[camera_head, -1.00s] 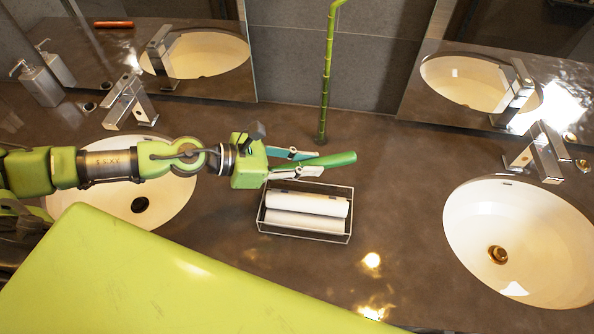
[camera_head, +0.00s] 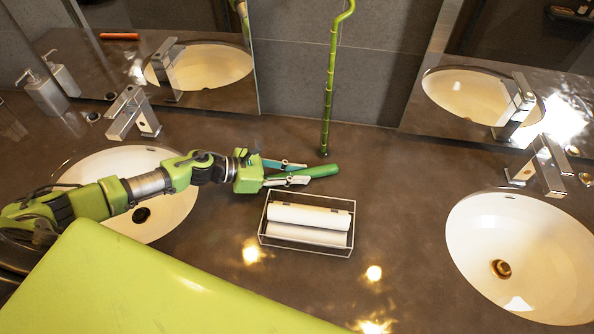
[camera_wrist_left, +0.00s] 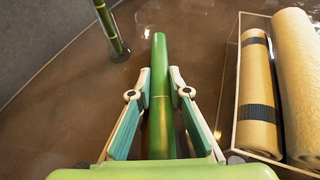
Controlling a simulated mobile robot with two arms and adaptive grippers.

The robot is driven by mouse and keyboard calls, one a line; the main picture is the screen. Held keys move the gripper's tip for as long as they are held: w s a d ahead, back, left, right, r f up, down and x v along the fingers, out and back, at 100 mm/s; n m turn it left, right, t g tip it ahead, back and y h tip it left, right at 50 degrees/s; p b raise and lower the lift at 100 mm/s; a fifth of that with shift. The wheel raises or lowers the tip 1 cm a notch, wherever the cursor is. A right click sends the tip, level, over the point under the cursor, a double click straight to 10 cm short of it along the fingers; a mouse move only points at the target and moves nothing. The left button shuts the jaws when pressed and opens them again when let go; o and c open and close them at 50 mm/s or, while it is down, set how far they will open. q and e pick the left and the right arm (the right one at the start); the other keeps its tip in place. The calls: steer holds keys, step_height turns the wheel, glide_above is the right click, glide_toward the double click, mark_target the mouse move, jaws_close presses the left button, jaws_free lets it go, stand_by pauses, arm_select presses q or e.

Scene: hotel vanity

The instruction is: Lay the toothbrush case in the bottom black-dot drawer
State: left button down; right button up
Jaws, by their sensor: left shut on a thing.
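The toothbrush case is a green tube (camera_head: 318,171) in the head view, above the vanity counter behind the towel tray. My left gripper (camera_head: 290,173) is shut on it, and its far end sticks out past the fingertips. In the left wrist view the case (camera_wrist_left: 159,75) runs between the two fingers of the gripper (camera_wrist_left: 159,92), pointing away from the palm. I cannot tell how high it is above the counter. My right gripper is not in view. No drawer shows in either view.
A wire-edged tray (camera_head: 302,248) with rolled white towels (camera_head: 308,217) stands just in front of the gripper. A green bamboo stalk (camera_head: 327,110) rises behind it. Sinks lie left (camera_head: 178,207) and right (camera_head: 530,250), with faucets and a soap dispenser (camera_head: 43,93). Counter right of the tray is clear.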

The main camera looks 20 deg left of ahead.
arm_select(q)
steer(key=shift+f, duration=0.1)
steer(key=shift+f+b, duration=0.25)
steer(key=shift+b, duration=0.15)
steer(key=c, duration=1.9)
jaws_free()
steer(key=shift+r, duration=0.1)
steer(key=shift+r+p, duration=0.25)
steer(key=shift+p, duration=0.15)
steer(key=b+v, duration=0.1)
steer(key=v, duration=0.2)
steer(key=b+v, duration=0.1)
steer(key=v, duration=0.3)
steer(key=b+v, duration=0.1)
steer(key=v, duration=0.2)
steer(key=shift+s+a+f, duration=0.15)
steer(key=shift+s+f, duration=0.05)
steer(key=shift+s, duration=0.05)
steer(key=shift+o, duration=0.6)
steer(key=shift+s+a+r+b, duration=0.3)
steer(key=shift+a+r+b, duration=0.05)
steer(key=shift+a+r, duration=0.15)
steer(key=shift+s, duration=0.25)
